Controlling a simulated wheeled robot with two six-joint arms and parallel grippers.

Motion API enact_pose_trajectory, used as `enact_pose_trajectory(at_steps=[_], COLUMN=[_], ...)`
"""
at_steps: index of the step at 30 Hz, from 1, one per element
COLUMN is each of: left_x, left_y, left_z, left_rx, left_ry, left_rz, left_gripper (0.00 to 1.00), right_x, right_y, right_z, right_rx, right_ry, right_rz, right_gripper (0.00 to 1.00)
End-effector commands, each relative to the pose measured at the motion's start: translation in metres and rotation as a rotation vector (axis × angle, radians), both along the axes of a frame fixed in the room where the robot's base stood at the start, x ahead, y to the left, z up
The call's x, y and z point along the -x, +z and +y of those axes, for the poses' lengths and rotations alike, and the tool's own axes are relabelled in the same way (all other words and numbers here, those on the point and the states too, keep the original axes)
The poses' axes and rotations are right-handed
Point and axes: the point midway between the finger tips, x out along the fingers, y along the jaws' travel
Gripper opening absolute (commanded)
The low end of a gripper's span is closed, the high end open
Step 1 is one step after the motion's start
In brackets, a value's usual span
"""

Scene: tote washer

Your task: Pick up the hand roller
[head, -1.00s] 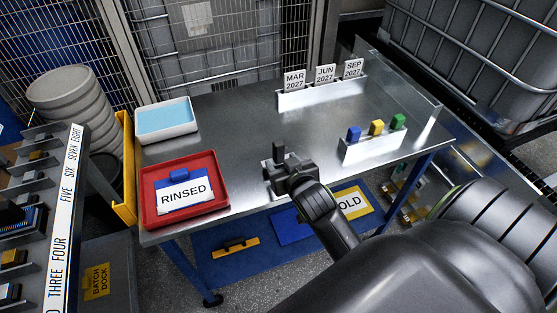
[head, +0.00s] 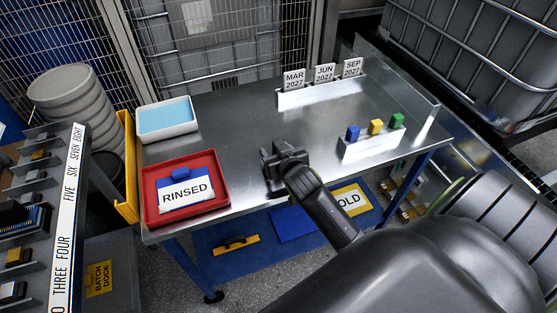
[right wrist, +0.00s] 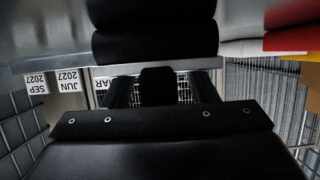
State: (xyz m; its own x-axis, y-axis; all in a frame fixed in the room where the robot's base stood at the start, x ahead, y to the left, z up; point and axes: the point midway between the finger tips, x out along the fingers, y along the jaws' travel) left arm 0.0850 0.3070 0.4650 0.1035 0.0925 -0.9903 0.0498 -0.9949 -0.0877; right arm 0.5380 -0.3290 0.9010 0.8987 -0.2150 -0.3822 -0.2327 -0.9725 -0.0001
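I cannot clearly pick out the hand roller in the head view. My right gripper (head: 268,172) is low over the front middle of the steel table, right of the red tray, and hides what is behind it. In the right wrist view, which is upside down, the fingers of my right gripper (right wrist: 162,91) stand apart. A dark upright piece (right wrist: 158,84) shows between them. A large black rounded shape (right wrist: 155,30) fills the upper middle; it may be the roller, but I cannot tell for sure. My left gripper is out of view.
The steel table (head: 235,115) holds a red tray (head: 223,190) with a RINSED sign, a white tub (head: 167,132), a rack of date cards (head: 320,92) and a white holder (head: 372,148) with blue, yellow and green pieces. The table's middle behind my gripper is clear.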

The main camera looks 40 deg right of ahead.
Motion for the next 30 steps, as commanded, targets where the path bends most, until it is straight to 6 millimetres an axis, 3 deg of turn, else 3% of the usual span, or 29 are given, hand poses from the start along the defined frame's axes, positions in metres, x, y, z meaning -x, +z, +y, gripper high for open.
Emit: enact_pose_trajectory(at_steps=[1, 12, 22, 30], left_x=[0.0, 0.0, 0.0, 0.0], left_y=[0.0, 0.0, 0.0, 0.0], left_z=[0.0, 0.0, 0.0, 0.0], left_rx=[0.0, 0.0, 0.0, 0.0], left_ry=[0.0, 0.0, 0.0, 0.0], left_rz=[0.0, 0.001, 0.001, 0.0], left_gripper=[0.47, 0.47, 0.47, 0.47], right_x=[0.0, 0.0, 0.0, -0.001], right_y=[0.0, 0.0, 0.009, 0.059], right_z=[0.0, 0.0, 0.0, 0.0], right_rx=[0.0, 0.0, 0.001, 0.002], right_ry=[0.0, 0.0, 0.0, 0.001], right_rz=[0.0, 0.0, -0.004, -0.008], right_gripper=[0.46, 0.0, 0.0, 0.0])
